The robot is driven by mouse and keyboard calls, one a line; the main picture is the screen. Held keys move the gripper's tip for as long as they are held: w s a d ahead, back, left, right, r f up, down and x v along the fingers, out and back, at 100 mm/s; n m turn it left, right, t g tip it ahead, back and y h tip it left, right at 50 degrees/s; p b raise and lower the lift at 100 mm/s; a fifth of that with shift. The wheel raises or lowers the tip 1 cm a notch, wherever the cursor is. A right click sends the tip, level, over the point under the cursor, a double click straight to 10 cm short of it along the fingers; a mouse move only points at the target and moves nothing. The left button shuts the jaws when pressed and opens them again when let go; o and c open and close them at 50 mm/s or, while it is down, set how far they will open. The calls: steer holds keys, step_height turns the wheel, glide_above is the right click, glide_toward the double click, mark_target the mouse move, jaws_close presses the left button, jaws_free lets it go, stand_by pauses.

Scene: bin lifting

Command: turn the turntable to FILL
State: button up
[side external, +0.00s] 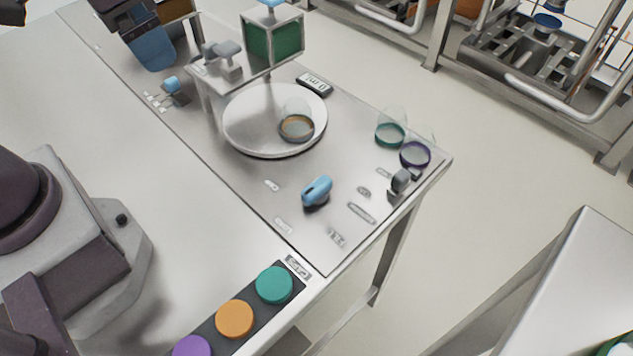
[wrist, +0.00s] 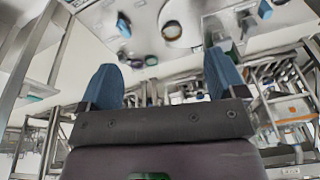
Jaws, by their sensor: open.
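The turntable (side external: 245,128) is a round pale disc on the metal table. A clear cup with a brown band (side external: 297,127) stands on its near right part. In the wrist view the banded cup (wrist: 171,31) and the blue knob (wrist: 123,26) show beyond the fingertips. My gripper (wrist: 162,75) is open, with two blue fingers apart and nothing between them.
A frame with a green box (side external: 274,40) stands behind the disc. Cups with green (side external: 390,134) and purple (side external: 415,154) bands stand at the right corner near a dark clamp-like part (side external: 401,182). Green (side external: 274,285), orange (side external: 234,319) and purple (side external: 192,347) buttons line the front.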

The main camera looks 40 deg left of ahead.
steer(key=w+d+f+m+g, duration=0.2)
steer(key=w+d+f+m, duration=0.3)
steer(key=w+f, duration=0.1)
steer(key=m, duration=1.1)
glide_toward(317, 185)
step_height(317, 185, down, 10)
steer(key=shift+w+a+f, duration=0.1)
steer(key=shift+w+a, duration=0.05)
steer(key=shift+c, duration=0.2)
steer(key=c, duration=0.9)
